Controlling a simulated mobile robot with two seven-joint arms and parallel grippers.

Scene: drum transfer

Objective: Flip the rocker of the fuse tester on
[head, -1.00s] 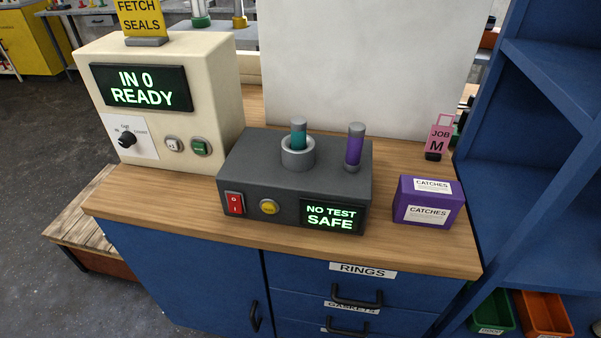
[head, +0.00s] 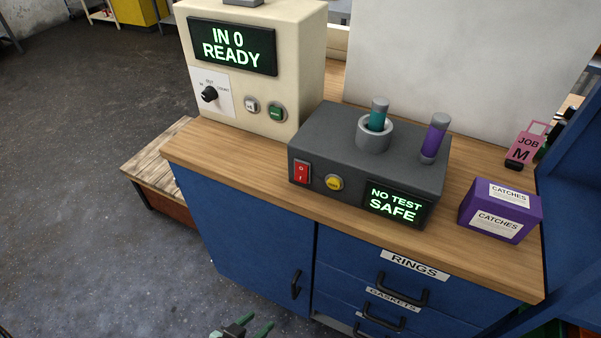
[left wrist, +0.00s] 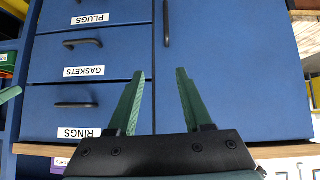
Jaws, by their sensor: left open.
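The fuse tester (head: 330,150) is a dark grey box on the wooden bench top. Its red rocker (head: 301,172) is at the left end of its front face, beside a yellow button (head: 334,182). Its display (head: 396,204) reads "NO TEST SAFE". A teal fuse (head: 378,115) stands in the grey socket on top, and a purple one (head: 435,138) stands at the right. My left gripper (head: 250,327) shows at the bottom edge, low in front of the cabinet and well away from the rocker. In the left wrist view its green fingers (left wrist: 160,100) are apart and empty. My right gripper is not seen.
A cream machine (head: 255,75) reading "IN 0 READY" stands left of the tester. A purple catches box (head: 500,210) and a pink job tag (head: 526,147) are at the right. Blue drawers with black handles (head: 402,290) are below the bench top. The space before the rocker is clear.

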